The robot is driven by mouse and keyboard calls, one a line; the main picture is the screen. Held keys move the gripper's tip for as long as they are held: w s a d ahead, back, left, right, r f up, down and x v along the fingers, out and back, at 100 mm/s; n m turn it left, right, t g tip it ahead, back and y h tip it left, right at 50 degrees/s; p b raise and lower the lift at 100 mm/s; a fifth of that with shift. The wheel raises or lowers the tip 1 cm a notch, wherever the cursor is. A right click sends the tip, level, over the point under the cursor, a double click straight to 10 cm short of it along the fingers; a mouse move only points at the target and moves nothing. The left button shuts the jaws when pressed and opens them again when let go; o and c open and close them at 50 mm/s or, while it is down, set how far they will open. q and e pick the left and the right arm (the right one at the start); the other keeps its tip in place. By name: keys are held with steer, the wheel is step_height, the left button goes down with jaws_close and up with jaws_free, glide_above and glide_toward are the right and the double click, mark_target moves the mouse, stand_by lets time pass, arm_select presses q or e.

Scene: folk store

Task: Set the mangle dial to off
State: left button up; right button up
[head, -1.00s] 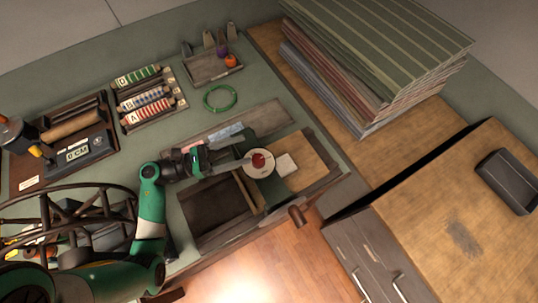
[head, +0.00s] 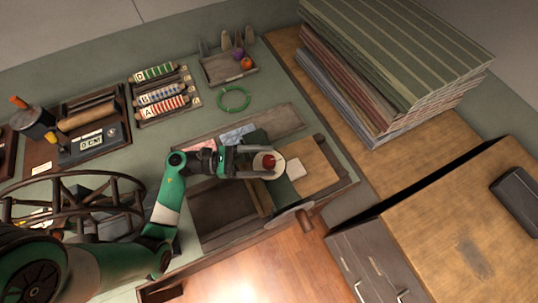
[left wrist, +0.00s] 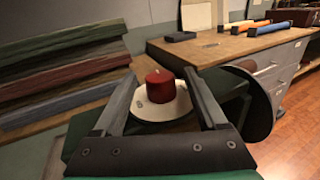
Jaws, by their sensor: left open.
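The mangle dial is a round white plate (head: 257,161) with a red knob (head: 268,162), on the green mangle unit at the front of the bench. My left gripper (head: 262,162) is open, with its two fingers on either side of the dial. In the left wrist view the red knob (left wrist: 161,84) stands between the fingers, over the white plate (left wrist: 160,107). A gap shows between knob and fingers, so it is not held. The dial's markings and pointer cannot be read. My right gripper is not in view.
A grey disc (head: 290,219) and a roller end stick out at the front edge. A green ring (head: 234,98) and a small tray (head: 229,70) lie behind. Tall striped stacks (head: 400,60) stand back right.

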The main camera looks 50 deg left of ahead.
arm_select(q)
steer(key=shift+x, duration=0.85)
steer(key=shift+c, duration=0.2)
jaws_close()
